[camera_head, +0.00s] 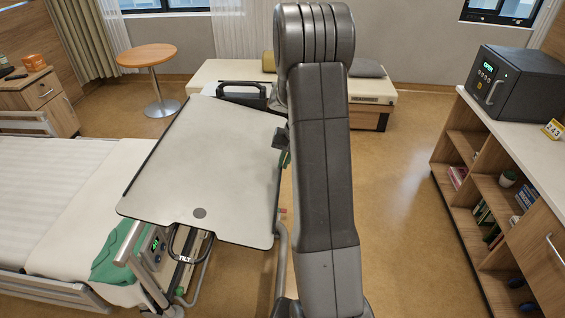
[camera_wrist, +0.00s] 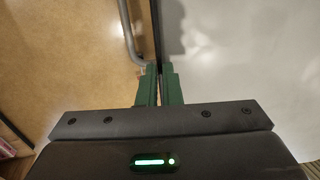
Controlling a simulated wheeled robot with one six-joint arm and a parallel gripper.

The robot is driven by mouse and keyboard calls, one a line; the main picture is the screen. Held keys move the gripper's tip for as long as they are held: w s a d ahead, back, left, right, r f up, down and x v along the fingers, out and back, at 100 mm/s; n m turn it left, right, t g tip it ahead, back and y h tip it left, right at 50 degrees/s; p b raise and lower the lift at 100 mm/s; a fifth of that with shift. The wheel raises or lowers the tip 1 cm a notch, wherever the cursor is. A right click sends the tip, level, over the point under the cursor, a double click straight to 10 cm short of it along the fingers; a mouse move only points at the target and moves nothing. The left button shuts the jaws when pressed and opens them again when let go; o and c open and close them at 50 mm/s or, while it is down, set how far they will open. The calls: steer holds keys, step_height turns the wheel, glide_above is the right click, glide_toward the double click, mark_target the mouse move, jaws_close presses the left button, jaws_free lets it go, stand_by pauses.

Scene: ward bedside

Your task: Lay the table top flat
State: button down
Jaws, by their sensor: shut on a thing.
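The table top (camera_head: 205,155) is a pale grey panel with a dark rim, partly over the bed's side. I cannot tell its exact slope from this view. It has a small dark round spot near its front edge. A black handle marked TILT (camera_head: 185,258) shows beneath that edge. My gripper (camera_wrist: 158,72) has green fingers shut on the table top's dark edge, with the pale surface (camera_wrist: 235,70) on the right in the wrist view. In the head view my arm partly covers the gripper at the table top's right edge.
The bed (camera_head: 50,190) is at the left, with green cloth (camera_head: 112,258) and a lit control panel beside it. A bench (camera_head: 225,72) and round table (camera_head: 148,56) stand behind. A shelf unit (camera_head: 520,140) bearing a dark box (camera_head: 515,80) stands right. Floor between is clear.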

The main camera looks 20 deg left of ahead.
steer(key=shift+a+r+p, duration=0.15)
steer(key=shift+r+p, duration=0.65)
steer(key=shift+r, duration=2.15)
steer(key=c, duration=1.6)
jaws_free()
steer(key=shift+a+f, duration=0.1)
steer(key=shift+a, duration=0.2)
steer(key=shift+d, duration=0.1)
steer(key=s+b+v, duration=0.1)
steer(key=v, duration=1.2)
steer(key=shift+w+r+b, duration=0.4)
steer(key=shift+r, duration=0.05)
